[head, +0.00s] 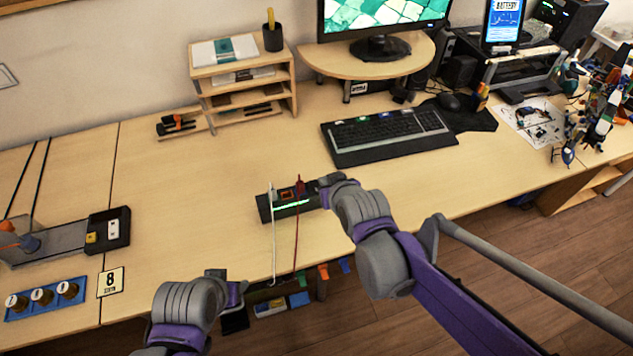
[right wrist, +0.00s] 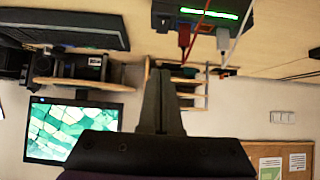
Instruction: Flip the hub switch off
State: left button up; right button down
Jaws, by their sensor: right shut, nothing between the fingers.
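The hub (head: 264,207) is a small black box on the table with a lit green strip along its front. An orange-edged part (head: 287,194) shows on its top; I cannot tell its switch position. A white cable (head: 273,240) and a red cable (head: 297,235) run from the hub toward the table's front edge. My right gripper (head: 328,182) is at the hub's right end, and I cannot tell if it touches. In the right wrist view its fingers (right wrist: 158,100) are shut and empty, with the hub (right wrist: 165,15) above them. My left gripper (head: 240,290) is near the front edge, its fingers unclear.
A keyboard (head: 390,136) lies behind the hub to the right, below a monitor (head: 380,18) on a stand. A wooden shelf (head: 243,85) stands at the back. A blue tray (head: 45,298) and a number card (head: 111,282) lie at left.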

send_over(316, 183)
jog(key=s, duration=0.3)
jog(key=f, duration=0.4)
jog(key=shift+w+d+f+b, duration=0.1)
jog(key=shift+d+f+b, duration=0.1)
jog(key=shift+f+b, duration=0.2)
jog(key=f, duration=0.1)
jog(key=w+f, duration=0.1)
jog(key=f, duration=0.1)
jog(key=shift+a+f, duration=0.15)
jog(key=shift+f, duration=0.55)
jog(key=shift+w+a+f+b, duration=0.1)
jog(key=shift+w+f+b, duration=0.05)
jog(key=shift+f+b, duration=0.4)
jog(key=shift+r, duration=0.3)
